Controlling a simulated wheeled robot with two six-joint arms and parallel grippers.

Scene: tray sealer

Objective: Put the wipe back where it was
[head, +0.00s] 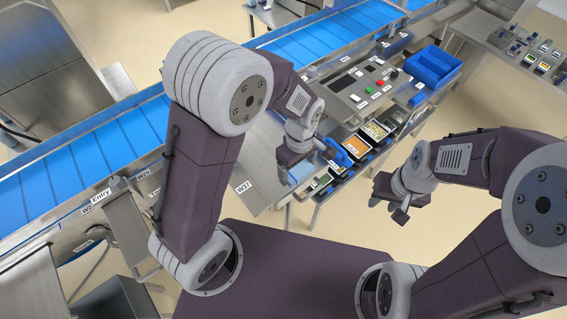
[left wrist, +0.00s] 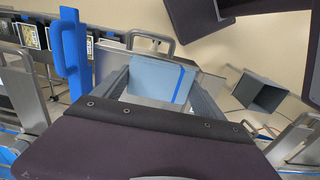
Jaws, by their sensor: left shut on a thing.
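My left gripper (left wrist: 160,92) is shut on the wipe (left wrist: 153,78), a flat light-blue square with a darker blue stripe. The wipe lies between the two fingers in the left wrist view. I cannot tell whether the wipe touches a surface. My right gripper (head: 389,208) hangs over bare floor at the right, its fingers apart and empty.
A blue upright handle (left wrist: 71,52) stands close left of the wipe; it also shows in the head view (head: 337,152). Filled trays (head: 375,131), a control panel (head: 357,87) and a blue bin (head: 432,66) are beyond. A blue conveyor (head: 85,150) runs behind.

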